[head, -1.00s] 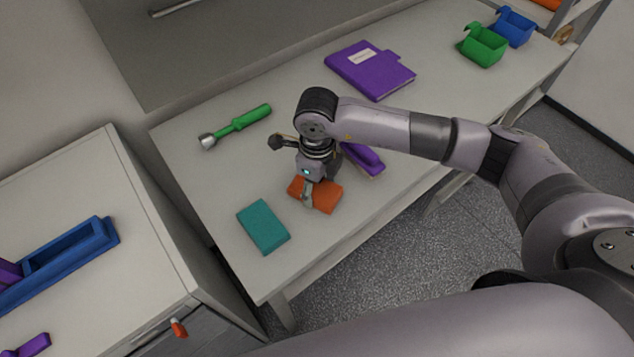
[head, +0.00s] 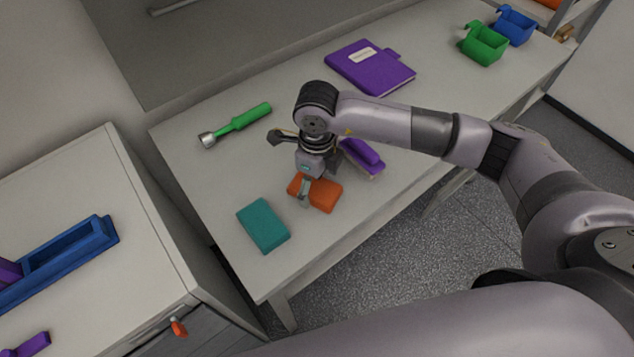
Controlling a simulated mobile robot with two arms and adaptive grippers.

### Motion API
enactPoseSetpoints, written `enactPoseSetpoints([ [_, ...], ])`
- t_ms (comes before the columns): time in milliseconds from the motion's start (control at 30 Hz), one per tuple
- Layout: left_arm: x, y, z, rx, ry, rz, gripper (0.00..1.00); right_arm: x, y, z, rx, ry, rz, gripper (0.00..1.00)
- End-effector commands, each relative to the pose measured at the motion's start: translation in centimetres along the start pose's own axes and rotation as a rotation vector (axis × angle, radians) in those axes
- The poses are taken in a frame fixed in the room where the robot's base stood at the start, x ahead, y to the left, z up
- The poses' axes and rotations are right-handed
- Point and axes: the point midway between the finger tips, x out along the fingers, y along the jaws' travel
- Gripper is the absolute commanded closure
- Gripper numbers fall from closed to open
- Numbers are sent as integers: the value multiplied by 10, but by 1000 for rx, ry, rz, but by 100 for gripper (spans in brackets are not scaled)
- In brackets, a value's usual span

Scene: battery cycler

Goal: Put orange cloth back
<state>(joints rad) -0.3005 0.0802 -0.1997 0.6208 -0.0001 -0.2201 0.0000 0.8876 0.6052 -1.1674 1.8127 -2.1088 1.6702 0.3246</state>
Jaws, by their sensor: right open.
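The orange cloth (head: 325,195) is a small folded block lying on the white table, near its front edge. My right gripper (head: 304,190) is right over the cloth's left part, pointing down, with its fingers at the cloth. It is open, and part of the cloth is hidden behind it. I cannot tell whether the fingers touch the cloth. My left gripper is not in view.
A teal block (head: 263,226) lies left of the cloth, and a purple-handled brush (head: 362,157) is close on its right. A green-handled tool (head: 236,125), a purple binder (head: 370,70), and green (head: 483,45) and blue (head: 515,27) bins are farther back. A cabinet (head: 150,240) stands left.

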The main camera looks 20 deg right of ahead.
Motion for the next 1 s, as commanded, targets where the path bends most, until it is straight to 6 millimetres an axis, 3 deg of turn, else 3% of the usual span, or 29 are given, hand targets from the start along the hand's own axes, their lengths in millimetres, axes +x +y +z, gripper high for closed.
enactPoseSetpoints([
  [500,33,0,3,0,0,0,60,-98,0,1,-1,-3,-3,22],
  [700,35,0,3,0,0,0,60,-111,0,0,0,-1,-1,22],
  [1000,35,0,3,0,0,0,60,-112,0,0,0,0,-1,22],
])
